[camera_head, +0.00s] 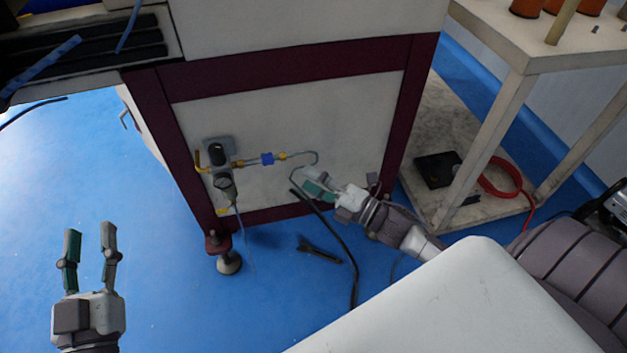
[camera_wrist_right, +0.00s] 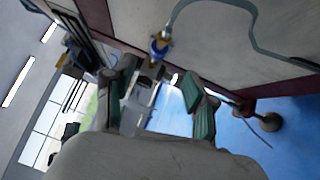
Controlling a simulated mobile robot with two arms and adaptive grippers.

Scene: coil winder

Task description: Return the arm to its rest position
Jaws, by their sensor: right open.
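My left gripper (camera_head: 88,250) stands upright over the blue floor at the lower left of the head view. Its two fingers are apart with nothing between them. My right gripper (camera_head: 312,184) is in front of the machine's lower panel, near its bottom edge. In the right wrist view my right gripper (camera_wrist_right: 163,98) shows its green finger pads apart. The pneumatic fitting with the blue part (camera_wrist_right: 158,48) shows beyond the fingertips there. I see no object held between the pads.
The machine's cream panel (camera_head: 350,105) with dark red frame carries a valve unit (camera_head: 219,160) and the fitting with a blue part (camera_head: 267,159). A white shelf (camera_head: 450,195) with a black box (camera_head: 437,170) and red hose (camera_head: 505,178) stands right. Blue floor is open left.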

